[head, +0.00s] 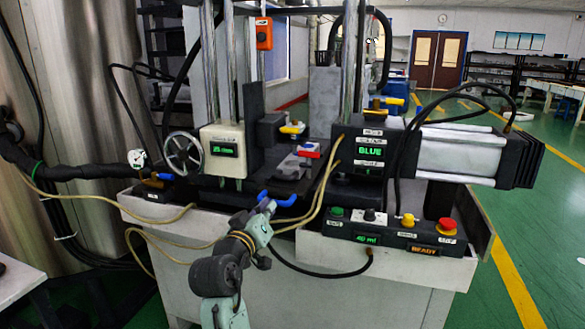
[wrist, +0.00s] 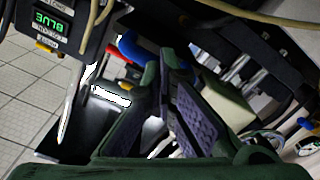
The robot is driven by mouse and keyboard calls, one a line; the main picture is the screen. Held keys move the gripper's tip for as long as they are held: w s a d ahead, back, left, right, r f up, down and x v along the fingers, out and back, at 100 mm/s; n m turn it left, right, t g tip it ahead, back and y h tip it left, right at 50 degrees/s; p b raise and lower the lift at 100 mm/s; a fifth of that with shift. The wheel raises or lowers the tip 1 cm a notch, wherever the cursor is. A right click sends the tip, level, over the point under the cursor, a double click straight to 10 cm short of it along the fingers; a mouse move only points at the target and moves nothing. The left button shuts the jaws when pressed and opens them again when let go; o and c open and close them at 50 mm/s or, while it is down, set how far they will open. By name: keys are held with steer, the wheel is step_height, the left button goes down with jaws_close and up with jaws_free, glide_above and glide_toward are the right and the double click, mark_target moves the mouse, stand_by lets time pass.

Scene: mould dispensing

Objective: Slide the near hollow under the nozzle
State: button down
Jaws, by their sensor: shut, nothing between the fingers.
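My gripper (head: 268,207) is at the front edge of the machine's dark bed, beside a blue curved handle (head: 284,201). In the wrist view my gripper's fingers (wrist: 162,62) come together at their tips with nothing seen between them. The blue handle (wrist: 132,48) lies just beyond and left of the tips; I cannot tell whether they touch it. A grey block (head: 292,166) sits on the bed behind the handle, below the machine's dark head. The hollows and the nozzle cannot be made out clearly.
A control panel with a green button (head: 337,212), a yellow button (head: 408,220) and a red button (head: 447,225) is to the right. A display (head: 370,152) reads BLUE. A handwheel (head: 183,152) is left. Yellow hoses (head: 318,200) run close to my gripper.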

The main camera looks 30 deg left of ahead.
steer(key=shift+x, duration=0.8)
stand_by(0.6)
steer(key=shift+s, duration=0.1)
steer(key=v, duration=0.6)
steer(key=shift+s, duration=0.4)
